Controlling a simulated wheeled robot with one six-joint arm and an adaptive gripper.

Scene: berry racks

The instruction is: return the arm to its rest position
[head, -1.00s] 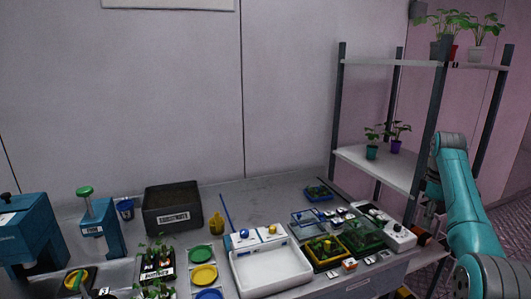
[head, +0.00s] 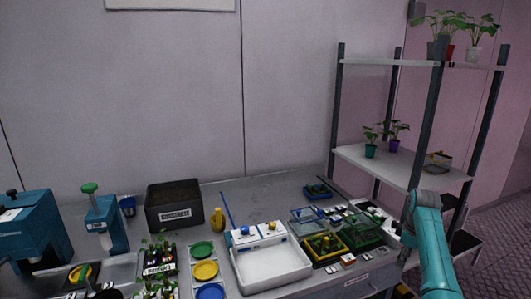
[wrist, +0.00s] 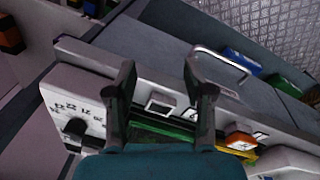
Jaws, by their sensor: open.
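My teal arm (head: 428,240) is folded at the right of the head view, in front of the shelf rack and beside the bench's right end. My gripper (wrist: 158,78) shows in the wrist view with its two dark fingers apart and nothing between them. It hangs over a white device with a dial (wrist: 80,115), whose number marks are readable in part. A green strip shows between the fingers. Whether the fingers touch anything is not clear. In the head view the fingers are hard to make out against the bench edge.
A shelf rack (head: 428,130) with potted plants stands close behind my arm. The bench holds a white tray (head: 268,268), a yellow-rimmed tray (head: 326,259) and a dark soil box (head: 174,206). A metal drawer handle (wrist: 222,68) shows in the wrist view. Floor at the far right is clear.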

